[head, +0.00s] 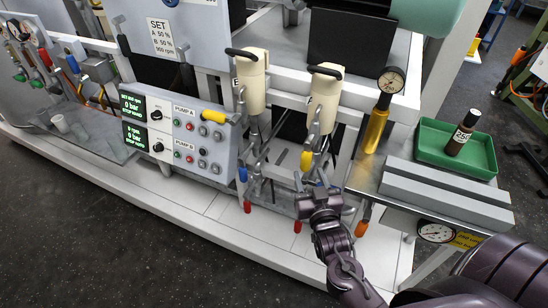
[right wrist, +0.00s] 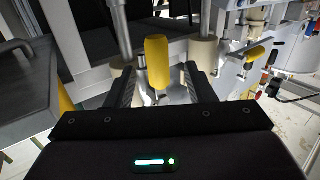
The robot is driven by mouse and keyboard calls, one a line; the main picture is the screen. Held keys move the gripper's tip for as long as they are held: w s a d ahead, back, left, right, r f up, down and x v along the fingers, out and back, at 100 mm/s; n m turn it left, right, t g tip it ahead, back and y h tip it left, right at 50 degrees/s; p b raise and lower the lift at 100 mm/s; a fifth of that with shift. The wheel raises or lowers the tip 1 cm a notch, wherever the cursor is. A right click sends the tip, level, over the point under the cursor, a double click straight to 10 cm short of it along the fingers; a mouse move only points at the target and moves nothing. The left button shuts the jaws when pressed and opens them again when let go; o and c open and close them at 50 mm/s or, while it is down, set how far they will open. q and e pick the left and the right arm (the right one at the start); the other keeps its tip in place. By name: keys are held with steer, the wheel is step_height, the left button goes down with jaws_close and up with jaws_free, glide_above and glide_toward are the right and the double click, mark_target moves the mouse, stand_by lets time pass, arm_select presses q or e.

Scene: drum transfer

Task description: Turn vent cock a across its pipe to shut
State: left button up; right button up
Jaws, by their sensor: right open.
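A yellow cock handle (head: 306,160) hangs roughly upright below the right cream cylinder. A second yellow handle (head: 212,117) lies nearly level at the top right of the pump panel. I can read no label that tells which is vent cock a. My right gripper (head: 312,181) is just in front of and below the upright handle. In the right wrist view, the yellow handle (right wrist: 157,60) stands between the two open fingers (right wrist: 160,80), with gaps showing at its sides. Contact cannot be told. My left gripper is not in view.
Two cream cylinders (head: 254,80) (head: 323,97) stand above the pipework. Blue and red handles (head: 247,205) hang at the lower left of the gripper. A yellow gauge tube (head: 375,130) and a green tray (head: 457,148) with a bottle are at the right.

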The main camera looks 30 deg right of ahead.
mark_target(307, 165)
steer(key=w, duration=0.1)
steer(key=w+d+r, duration=0.1)
steer(key=shift+w+p, duration=0.3)
steer(key=shift+w, duration=0.05)
steer(key=x, duration=0.4)
steer(key=shift+f, duration=0.15)
steer(key=shift+w+d, duration=0.15)
steer(key=shift+w, duration=0.3)
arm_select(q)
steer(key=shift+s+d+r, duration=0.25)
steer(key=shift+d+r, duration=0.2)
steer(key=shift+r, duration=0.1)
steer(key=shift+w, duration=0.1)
arm_select(e)
jaws_close()
